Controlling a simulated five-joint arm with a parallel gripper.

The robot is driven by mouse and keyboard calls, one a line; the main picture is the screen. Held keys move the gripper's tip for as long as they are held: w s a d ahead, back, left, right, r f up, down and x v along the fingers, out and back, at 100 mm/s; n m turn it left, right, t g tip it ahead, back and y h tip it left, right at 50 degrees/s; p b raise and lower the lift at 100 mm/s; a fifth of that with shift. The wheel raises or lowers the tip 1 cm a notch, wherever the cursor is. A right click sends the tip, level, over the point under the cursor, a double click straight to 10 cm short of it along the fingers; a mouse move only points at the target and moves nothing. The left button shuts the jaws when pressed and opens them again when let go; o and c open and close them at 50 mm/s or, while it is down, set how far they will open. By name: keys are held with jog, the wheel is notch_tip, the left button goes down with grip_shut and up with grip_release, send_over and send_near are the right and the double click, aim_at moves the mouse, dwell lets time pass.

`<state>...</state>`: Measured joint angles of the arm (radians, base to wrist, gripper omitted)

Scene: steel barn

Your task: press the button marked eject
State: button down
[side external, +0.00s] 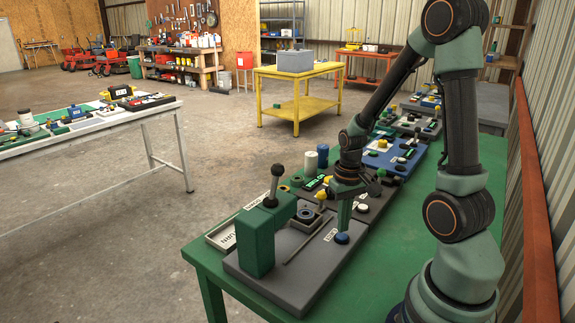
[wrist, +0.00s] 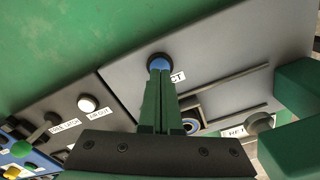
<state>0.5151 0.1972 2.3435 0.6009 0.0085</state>
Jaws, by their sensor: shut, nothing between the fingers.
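A blue button (side external: 342,239) with a dark surround sits near the edge of a grey panel (side external: 290,285), beside a white label (side external: 330,234) too small to read fully. In the wrist view the blue button (wrist: 158,63) shows just past my fingertips, and the label (wrist: 178,77) beside it reads "CT", its start hidden by my fingers. My gripper (side external: 343,228) is shut and empty, pointing down right over the button. In the wrist view my gripper (wrist: 160,73) partly covers the button. I cannot tell whether the tips touch it.
A green block (side external: 257,242) with a black-knobbed lever (side external: 276,180) stands on the same panel, left of my gripper. A thin rod (side external: 308,240) lies between. A white button (wrist: 87,103) is on the neighbouring panel. Green tabletop (side external: 395,240) is clear at right.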

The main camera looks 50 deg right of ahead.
jog(key=shift+f, duration=0.95)
dwell(0.6)
jog(key=shift+r, duration=0.1)
notch_tip(320, 180, up, 7)
jog(key=shift+r, duration=0.2)
dwell(0.8)
dwell(0.4)
jog(key=w+a+r+n+t, duration=0.2)
jog(key=a+r+n+t, duration=0.3)
jog(key=a+r, duration=0.8)
jog(key=shift+a+n+t, duration=0.3)
jog(key=shift+a+n, duration=0.2)
jog(key=shift+a, duration=0.5)
